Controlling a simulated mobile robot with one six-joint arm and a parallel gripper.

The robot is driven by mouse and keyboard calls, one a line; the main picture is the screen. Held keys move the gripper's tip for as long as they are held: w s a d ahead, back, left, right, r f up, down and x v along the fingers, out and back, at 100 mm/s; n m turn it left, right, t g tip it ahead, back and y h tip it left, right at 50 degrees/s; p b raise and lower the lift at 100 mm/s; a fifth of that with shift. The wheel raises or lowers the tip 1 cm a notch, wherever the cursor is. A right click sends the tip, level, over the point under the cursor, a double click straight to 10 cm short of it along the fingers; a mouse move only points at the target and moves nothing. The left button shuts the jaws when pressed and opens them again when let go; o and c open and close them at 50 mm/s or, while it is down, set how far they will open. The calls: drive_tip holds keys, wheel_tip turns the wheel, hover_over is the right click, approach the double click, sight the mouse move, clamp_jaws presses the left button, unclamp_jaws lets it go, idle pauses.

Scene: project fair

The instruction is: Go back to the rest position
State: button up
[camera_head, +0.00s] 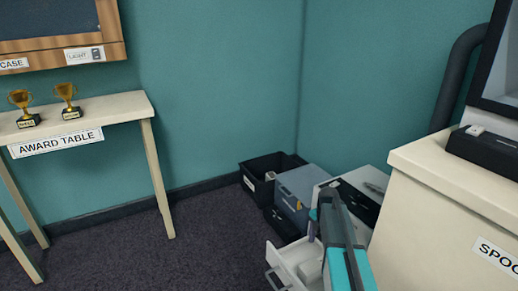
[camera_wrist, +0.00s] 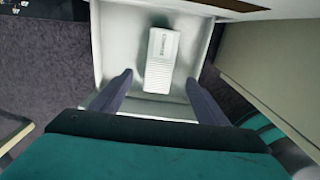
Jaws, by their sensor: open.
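My gripper (camera_wrist: 158,90) is open and empty in the wrist view, its two dark fingers spread apart. Between and beyond the fingers, a white ridged box-like item (camera_wrist: 161,58) with small lettering lies in an open white drawer (camera_wrist: 113,42). I cannot tell how far above the item the fingers are. In the head view, my teal and dark arm reaches down over the same open drawer (camera_head: 281,262) at lower right. The fingertips cannot be made out clearly there.
A cream counter (camera_head: 430,205) stands close on the right. Dark bins (camera_head: 262,180) and a grey-blue box (camera_head: 297,190) sit in the corner. The award table (camera_head: 110,108) with two gold trophies (camera_head: 66,98) is at left. The carpet (camera_head: 205,245) between is clear.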

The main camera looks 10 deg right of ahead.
drive_tip(key=s+a+g+p, duration=0.2)
drive_tip(key=s+a+p, duration=0.4)
drive_tip(key=s+p, duration=0.35)
drive_tip(key=s+a+g+p, duration=0.2)
drive_tip(key=s+a+p, duration=0.4)
drive_tip(key=s+p, duration=0.3)
drive_tip(key=s+a+r+m+p, duration=0.2)
drive_tip(key=s+m+p, duration=0.4)
drive_tip(key=s+m, duration=0.5)
drive_tip(key=s+a+r+m+g+p, duration=0.1)
drive_tip(key=s+a+r+m+p, duration=0.2)
drive_tip(key=s+m+p, duration=0.3)
drive_tip(key=s+m, duration=0.5)
drive_tip(key=s, duration=0.1)
drive_tip(key=shift+r, duration=0.15)
idle(0.4)
